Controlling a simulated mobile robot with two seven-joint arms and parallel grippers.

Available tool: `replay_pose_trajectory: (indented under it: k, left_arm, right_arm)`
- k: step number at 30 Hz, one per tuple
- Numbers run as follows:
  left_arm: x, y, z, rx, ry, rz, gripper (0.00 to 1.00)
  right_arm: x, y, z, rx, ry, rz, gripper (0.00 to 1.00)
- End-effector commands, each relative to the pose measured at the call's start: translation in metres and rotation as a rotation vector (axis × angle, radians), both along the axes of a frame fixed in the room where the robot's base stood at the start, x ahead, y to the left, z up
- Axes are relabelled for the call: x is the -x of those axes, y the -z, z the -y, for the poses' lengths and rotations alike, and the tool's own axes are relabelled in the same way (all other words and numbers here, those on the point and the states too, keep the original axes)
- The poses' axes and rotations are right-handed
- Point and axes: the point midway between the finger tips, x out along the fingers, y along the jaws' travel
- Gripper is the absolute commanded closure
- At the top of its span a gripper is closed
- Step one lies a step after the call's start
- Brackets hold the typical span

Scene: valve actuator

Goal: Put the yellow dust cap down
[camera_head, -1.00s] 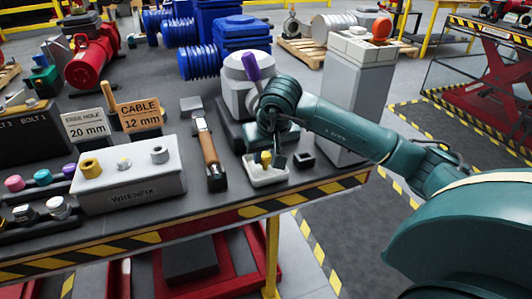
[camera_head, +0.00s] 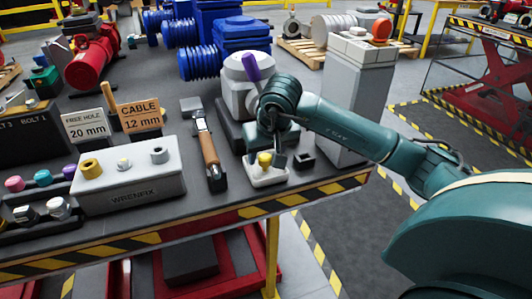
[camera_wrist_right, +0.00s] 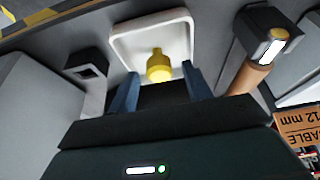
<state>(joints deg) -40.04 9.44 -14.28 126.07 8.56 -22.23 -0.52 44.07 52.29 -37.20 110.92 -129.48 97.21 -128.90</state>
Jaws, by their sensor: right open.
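The yellow dust cap (camera_head: 265,159) is in the small white tray (camera_head: 270,181) near the table's front edge. In the right wrist view the cap (camera_wrist_right: 159,67) is inside the white tray (camera_wrist_right: 122,45), near its inner side. My right gripper (camera_head: 272,158) is over the tray. Its two blue fingers (camera_wrist_right: 160,88) are spread on either side of the cap with a gap to it, so it is open and empty. My left gripper is not in view.
The grey actuator (camera_head: 243,82) with a purple handle is behind. A tall grey box (camera_head: 352,95) stands at the right. The WRENFIX block (camera_head: 130,182) is farther left.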

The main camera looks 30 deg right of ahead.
Motion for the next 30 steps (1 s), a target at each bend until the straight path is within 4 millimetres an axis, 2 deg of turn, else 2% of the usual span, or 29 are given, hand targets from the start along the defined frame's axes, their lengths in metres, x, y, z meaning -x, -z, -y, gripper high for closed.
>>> replay_pose_trajectory:
  k: [12, 18, 23, 26, 29, 30]
  left_arm:
    - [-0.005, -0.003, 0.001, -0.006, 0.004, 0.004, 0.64]
    - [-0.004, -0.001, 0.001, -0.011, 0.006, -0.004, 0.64]
    - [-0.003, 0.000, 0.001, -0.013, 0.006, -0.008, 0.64]
    - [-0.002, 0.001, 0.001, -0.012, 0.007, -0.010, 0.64]
    - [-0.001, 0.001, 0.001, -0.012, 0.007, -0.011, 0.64]
    - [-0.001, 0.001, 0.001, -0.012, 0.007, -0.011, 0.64]
  right_arm:
    - [0.031, -0.080, -0.007, 0.002, -0.001, 0.007, 0.50]
    - [0.040, -0.103, -0.010, 0.001, 0.001, 0.004, 0.50]
    - [0.043, -0.108, -0.010, 0.001, 0.000, 0.002, 0.50]
    - [0.045, -0.099, -0.021, -0.045, -0.008, -0.015, 0.50]
    - [0.053, -0.073, -0.061, -0.219, -0.020, -0.080, 0.50]
    - [0.061, -0.060, -0.087, -0.338, -0.018, -0.132, 0.50]
